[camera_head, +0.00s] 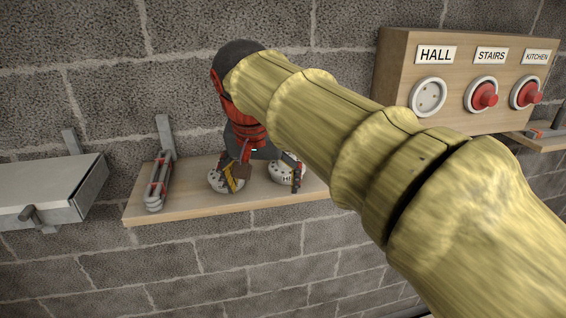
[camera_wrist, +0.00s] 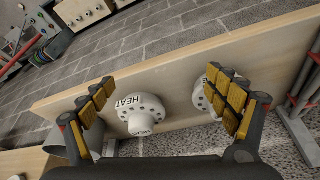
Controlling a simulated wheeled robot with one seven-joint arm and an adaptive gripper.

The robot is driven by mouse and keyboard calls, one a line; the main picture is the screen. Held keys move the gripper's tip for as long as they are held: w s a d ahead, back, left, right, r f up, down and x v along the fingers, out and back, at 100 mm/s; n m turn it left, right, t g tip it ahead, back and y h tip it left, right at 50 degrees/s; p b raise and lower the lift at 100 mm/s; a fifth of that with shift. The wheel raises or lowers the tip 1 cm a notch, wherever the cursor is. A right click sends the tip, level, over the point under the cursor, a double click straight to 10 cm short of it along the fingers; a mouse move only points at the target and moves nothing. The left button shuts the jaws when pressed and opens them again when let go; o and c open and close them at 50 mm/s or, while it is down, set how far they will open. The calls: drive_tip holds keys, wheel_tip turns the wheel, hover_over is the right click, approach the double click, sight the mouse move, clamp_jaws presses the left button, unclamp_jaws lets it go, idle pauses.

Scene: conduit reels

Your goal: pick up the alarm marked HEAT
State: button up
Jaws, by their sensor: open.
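The alarm marked HEAT (camera_wrist: 143,117) is a white round domed unit with dark slots, on the wooden shelf (camera_wrist: 70,99). In the wrist view it lies between my fingers, closer to the left one. In the head view it is the right-hand white alarm (camera_head: 284,176), partly covered by a finger. A second white alarm (camera_wrist: 199,97) sits beside it, mostly behind my right finger in the wrist view; its marking is hidden. It also shows in the head view (camera_head: 216,183). My gripper (camera_head: 264,177) is open and empty over the shelf; contact cannot be told.
A wooden panel (camera_head: 392,62) labelled HALL, STAIRS and KITCHEN hangs at the right, with red units under STAIRS and KITCHEN. A red and grey clamp-like object (camera_head: 158,183) stands on the shelf's left end. A grey metal box (camera_head: 50,188) is further left.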

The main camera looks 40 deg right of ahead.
sight(280, 170)
drive_tip(key=w+d+r+m, duration=0.1)
drive_tip(key=d+r, duration=0.1)
drive_tip(key=w+d+r+m+g+p, duration=0.1)
drive_tip(key=w+d+r+m, duration=0.1)
drive_tip(key=w+d+r+m+h, duration=0.1)
drive_tip(key=d+r, duration=0.2)
drive_tip(key=shift+w+d+r+m+g+p, duration=0.1)
drive_tip(key=shift+w+m+g+p, duration=0.2)
drive_tip(key=shift+m, duration=0.1)
drive_tip(key=shift+d, duration=0.2)
drive_tip(key=shift+x, duration=0.9)
drive_tip(key=x, duration=0.5)
drive_tip(key=shift+s+d+p, duration=0.2)
drive_tip(key=shift+s+p, duration=0.1)
drive_tip(key=shift+s, duration=0.1)
drive_tip(key=shift+w+d+f, duration=0.15)
drive_tip(key=shift+f, duration=0.15)
drive_tip(key=shift+c, duration=1.2)
drive_tip(key=c, duration=1)
